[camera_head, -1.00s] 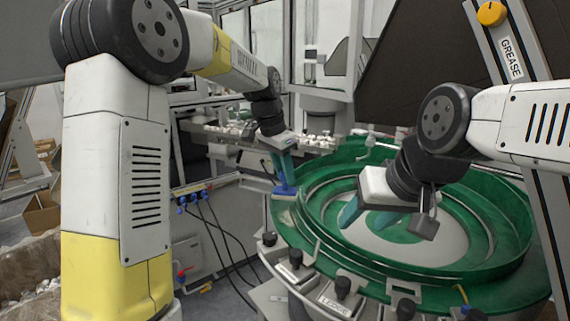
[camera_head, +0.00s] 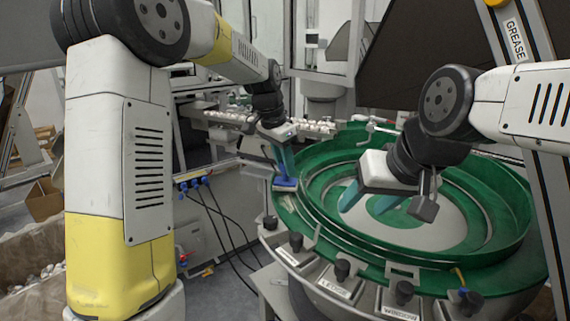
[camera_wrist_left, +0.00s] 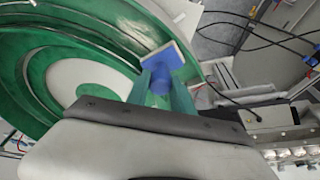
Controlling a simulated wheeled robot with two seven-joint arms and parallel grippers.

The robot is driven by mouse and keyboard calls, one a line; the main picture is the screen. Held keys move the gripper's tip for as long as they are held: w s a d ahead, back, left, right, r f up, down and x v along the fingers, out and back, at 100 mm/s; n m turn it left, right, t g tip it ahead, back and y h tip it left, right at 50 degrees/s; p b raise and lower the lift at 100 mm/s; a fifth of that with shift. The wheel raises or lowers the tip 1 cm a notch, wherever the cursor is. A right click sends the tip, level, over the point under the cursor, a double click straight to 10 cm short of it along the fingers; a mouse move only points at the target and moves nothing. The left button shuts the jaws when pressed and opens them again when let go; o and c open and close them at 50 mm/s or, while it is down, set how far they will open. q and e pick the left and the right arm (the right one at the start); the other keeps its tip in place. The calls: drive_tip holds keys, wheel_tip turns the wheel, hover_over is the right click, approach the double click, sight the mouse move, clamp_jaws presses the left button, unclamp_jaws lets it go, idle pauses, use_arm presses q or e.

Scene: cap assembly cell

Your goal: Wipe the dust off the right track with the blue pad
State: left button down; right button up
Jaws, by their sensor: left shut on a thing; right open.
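My left gripper (camera_head: 284,165) is shut on the blue pad (camera_head: 285,184), at the left rim of the green bowl feeder (camera_head: 330,232). I cannot tell whether the pad touches the rim. My right gripper (camera_head: 375,207) is open and empty above the middle of the bowl. Dust on the tracks cannot be made out clearly.
Two rails carrying small white caps (camera_head: 315,127) run behind the bowl. Black knobs and labels (camera_head: 340,287) line the bowl's front. A slanted post marked GREASE (camera_head: 515,40) stands at the right. Cables (camera_head: 215,220) hang at the left of the bowl.

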use_arm(q)
drive_tip(key=shift+f, duration=0.9)
drive_tip(key=shift+s+d+r, duration=0.1)
drive_tip(key=shift+s+d, duration=0.15)
drive_tip(key=shift+s, duration=0.75)
drive_tip(key=shift+s+d+r, duration=0.1)
drive_tip(key=shift+s+d, duration=0.1)
drive_tip(key=shift+s, duration=0.75)
drive_tip(key=shift+s+d+f, duration=0.1)
drive_tip(key=shift+s+d, duration=0.1)
drive_tip(key=shift+s, duration=0.9)
drive_tip(key=shift+s+d+f, duration=0.1)
drive_tip(key=shift+s+d, duration=0.15)
drive_tip(key=shift+s, duration=0.9)
drive_tip(key=shift+s+d+f, duration=0.1)
drive_tip(key=shift+s+d, duration=0.1)
drive_tip(key=shift+s, duration=0.9)
drive_tip(key=shift+w, duration=0.1)
hover_over(287, 200)
drive_tip(key=shift+w+r, duration=0.1)
drive_tip(key=shift+r, duration=0.1)
drive_tip(key=shift+w+a+f, duration=0.1)
drive_tip(key=shift+w+a, duration=0.05)
drive_tip(key=shift+w, duration=0.75)
drive_tip(key=shift+w+a+f, duration=0.1)
drive_tip(key=shift+w+a, duration=0.05)
drive_tip(key=shift+w, duration=0.7)
